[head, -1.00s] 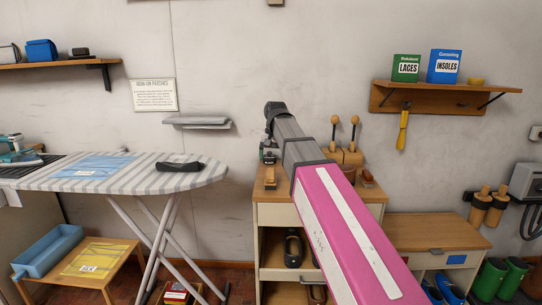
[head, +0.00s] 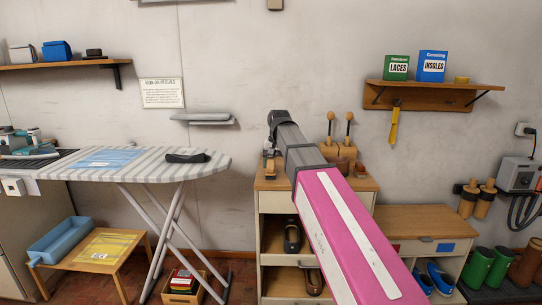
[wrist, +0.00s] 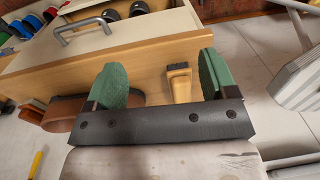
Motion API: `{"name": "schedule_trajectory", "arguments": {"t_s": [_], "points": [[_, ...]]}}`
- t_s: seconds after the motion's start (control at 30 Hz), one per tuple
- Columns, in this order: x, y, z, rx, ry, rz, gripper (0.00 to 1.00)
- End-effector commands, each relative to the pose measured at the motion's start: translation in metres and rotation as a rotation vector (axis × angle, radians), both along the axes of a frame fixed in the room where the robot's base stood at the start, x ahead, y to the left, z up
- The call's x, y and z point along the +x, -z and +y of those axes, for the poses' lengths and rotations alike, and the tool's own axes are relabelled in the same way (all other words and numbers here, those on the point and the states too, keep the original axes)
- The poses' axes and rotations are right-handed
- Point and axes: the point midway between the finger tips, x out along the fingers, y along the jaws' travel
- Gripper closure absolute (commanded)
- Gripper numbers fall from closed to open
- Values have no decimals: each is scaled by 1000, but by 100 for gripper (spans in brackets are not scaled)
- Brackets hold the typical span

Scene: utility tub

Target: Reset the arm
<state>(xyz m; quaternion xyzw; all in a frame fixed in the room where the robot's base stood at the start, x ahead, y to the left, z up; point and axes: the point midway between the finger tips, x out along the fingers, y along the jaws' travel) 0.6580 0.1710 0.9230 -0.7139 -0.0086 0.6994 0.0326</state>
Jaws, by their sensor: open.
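My arm, pink and grey, reaches forward across the middle of the head view and hides part of the wooden shoe-care cabinet (head: 272,202) behind it. My gripper (wrist: 165,82) shows in the wrist view with its two green finger pads wide apart. Nothing is held between the pads. A small wooden block-like item with a dark top (wrist: 179,80) shows beyond the gap, near the right pad, on or by the cabinet top. A brown rounded item (wrist: 85,112) lies to the left, partly hidden by the left pad. The gripper's fingertips are hidden in the head view.
An ironing board (head: 140,166) with a dark cloth item stands left, above a low table (head: 120,262) with a blue tray (head: 62,240). A wall shelf (head: 430,97) holds boxes at the right. A low bench (head: 425,222) and green boots (head: 480,265) stand at the lower right.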

Motion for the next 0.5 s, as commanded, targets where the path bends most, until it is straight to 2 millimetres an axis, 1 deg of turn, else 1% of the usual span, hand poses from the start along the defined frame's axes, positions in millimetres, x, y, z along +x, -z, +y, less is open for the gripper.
{"name": "schedule_trajectory", "arguments": {"t_s": [0.03, 0.27, 0.37, 0.47, 0.5], "points": [[-2, 8, -4, -1, 1, 2, 21], [-9, 46, -20, -6, 0, 2, 21], [-15, 69, -31, -10, 1, 3, 21], [-24, 99, -44, -14, -1, 5, 21], [-28, 113, -51, -16, -1, 6, 21]]}}
